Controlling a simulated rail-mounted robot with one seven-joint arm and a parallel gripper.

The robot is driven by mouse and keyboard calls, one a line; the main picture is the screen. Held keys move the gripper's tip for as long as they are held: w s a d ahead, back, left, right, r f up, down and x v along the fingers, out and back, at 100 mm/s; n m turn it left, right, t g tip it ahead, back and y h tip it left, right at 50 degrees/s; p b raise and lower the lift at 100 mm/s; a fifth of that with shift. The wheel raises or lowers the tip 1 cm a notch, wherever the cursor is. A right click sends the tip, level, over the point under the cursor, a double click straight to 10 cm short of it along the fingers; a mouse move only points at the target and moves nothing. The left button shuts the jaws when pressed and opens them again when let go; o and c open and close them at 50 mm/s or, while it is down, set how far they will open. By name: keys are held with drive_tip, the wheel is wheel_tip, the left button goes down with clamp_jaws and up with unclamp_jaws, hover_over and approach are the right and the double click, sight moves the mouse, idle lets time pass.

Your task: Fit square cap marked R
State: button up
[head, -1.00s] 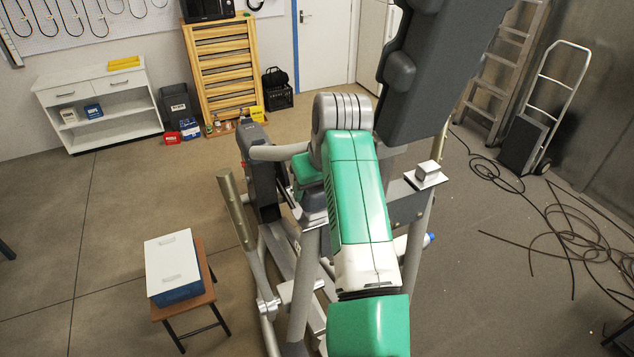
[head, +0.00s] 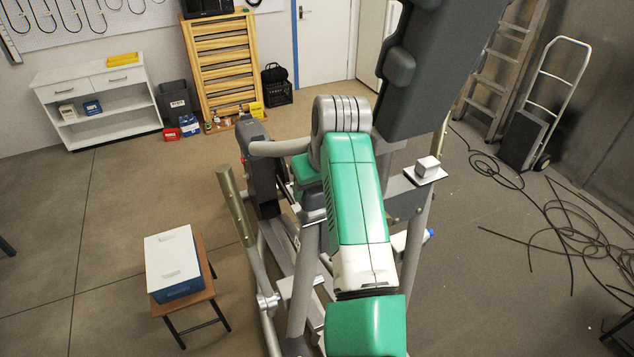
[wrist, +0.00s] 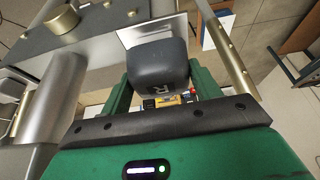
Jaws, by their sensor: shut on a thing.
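The elliptical machine's grey frame (head: 309,260) stands mid-floor in the head view. There my arm hides much of the machine, and the cap and fingertips cannot be made out.
A brass-coloured knob (wrist: 62,18) on a dark plate and a thick grey tube lie left of the gripper in the wrist view. A brass-coloured bar (wrist: 230,55) is close on the right. A stool (head: 205,290) bears a white-and-blue box (head: 172,257). Loose cables (head: 575,240) lie on the right floor.

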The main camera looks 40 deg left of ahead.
drive_tip(key=shift+f, duration=1.65)
idle(1.1)
drive_tip(key=o, duration=1.1)
drive_tip(key=shift+c, duration=0.2)
drive_tip(key=shift+r, duration=0.1)
drive_tip(key=b+v, duration=0.2)
drive_tip(key=v, duration=0.5)
drive_tip(key=shift+d+r, duration=0.1)
drive_tip(key=shift+r, duration=0.2)
